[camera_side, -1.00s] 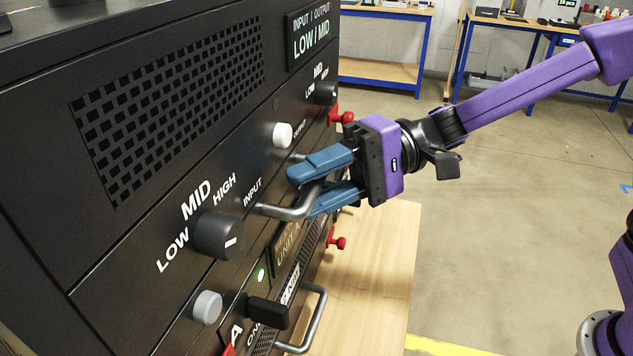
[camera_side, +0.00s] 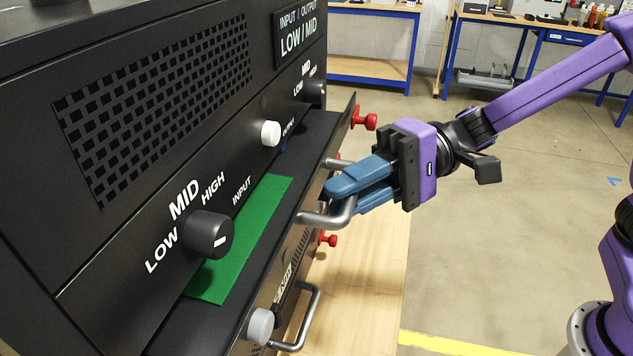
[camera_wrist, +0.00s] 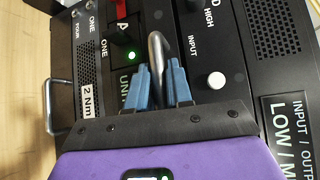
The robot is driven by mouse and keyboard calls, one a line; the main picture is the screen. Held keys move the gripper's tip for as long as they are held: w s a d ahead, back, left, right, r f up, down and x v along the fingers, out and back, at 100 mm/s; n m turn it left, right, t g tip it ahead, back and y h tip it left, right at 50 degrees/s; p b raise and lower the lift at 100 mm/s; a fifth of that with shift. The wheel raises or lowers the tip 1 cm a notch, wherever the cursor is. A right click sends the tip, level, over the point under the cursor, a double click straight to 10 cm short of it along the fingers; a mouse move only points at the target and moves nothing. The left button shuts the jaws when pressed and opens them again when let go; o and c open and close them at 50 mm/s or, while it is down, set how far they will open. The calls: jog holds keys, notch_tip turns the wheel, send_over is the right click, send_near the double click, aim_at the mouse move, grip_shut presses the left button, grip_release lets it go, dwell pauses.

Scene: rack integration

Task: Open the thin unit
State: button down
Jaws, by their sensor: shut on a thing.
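The thin unit (camera_side: 300,160) is a flat black drawer in the rack, pulled partly out. A green board (camera_side: 240,240) shows inside it. Its grey bar handle (camera_side: 325,217) stands out from the front, with red knobs near the far end. My gripper (camera_side: 345,195) has blue fingers closed around this handle. The wrist view shows the handle (camera_wrist: 156,55) running between the two fingers (camera_wrist: 160,85). The part of the handle between the fingers is hidden in the side view.
The black panel above has a large knob (camera_side: 208,234), a white button (camera_side: 271,133) and a vent grille (camera_side: 150,100). Another unit below has its own handle (camera_side: 305,318). A wooden tabletop (camera_side: 365,290) lies under the rack. Open floor is to the right.

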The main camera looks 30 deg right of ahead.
jog(key=s+d, duration=0.8)
jog(key=d, duration=0.1)
jog(key=shift+s, duration=0.4)
jog(key=c, duration=1.1)
grip_release()
jog(key=shift+c, duration=0.2)
